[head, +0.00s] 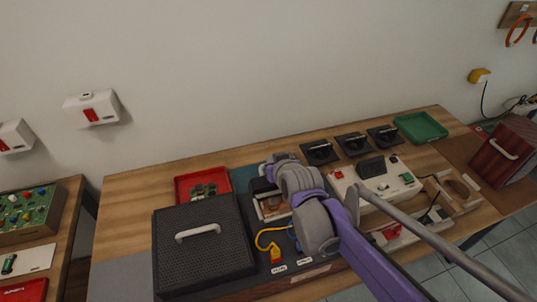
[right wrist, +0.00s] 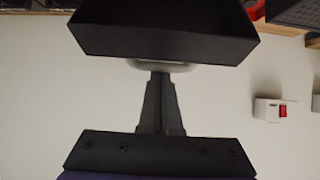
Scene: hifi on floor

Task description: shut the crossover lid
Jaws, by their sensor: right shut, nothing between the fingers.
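The crossover lid seems to be the black panel (right wrist: 160,35) with a pale handle (right wrist: 160,66) in the right wrist view. In the head view my right arm hides much of this area. A dark piece there (head: 262,187) stands at the back of a pale-framed opening (head: 270,208), just left of the arm, and may be the same lid; its exact angle cannot be told. My right gripper (right wrist: 160,74) is shut and empty, its fingertips overlapping the handle; whether they touch is unclear. In the head view my right gripper (head: 266,170) is just behind the opening. My left gripper is not in view.
A black perforated cover with a white handle (head: 203,245) lies to the left. A red tray (head: 200,174) is behind it. A yellow plug and cable (head: 274,253) are in front. A white board (head: 377,168), black pads (head: 352,142) and a green tray (head: 420,127) are to the right.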

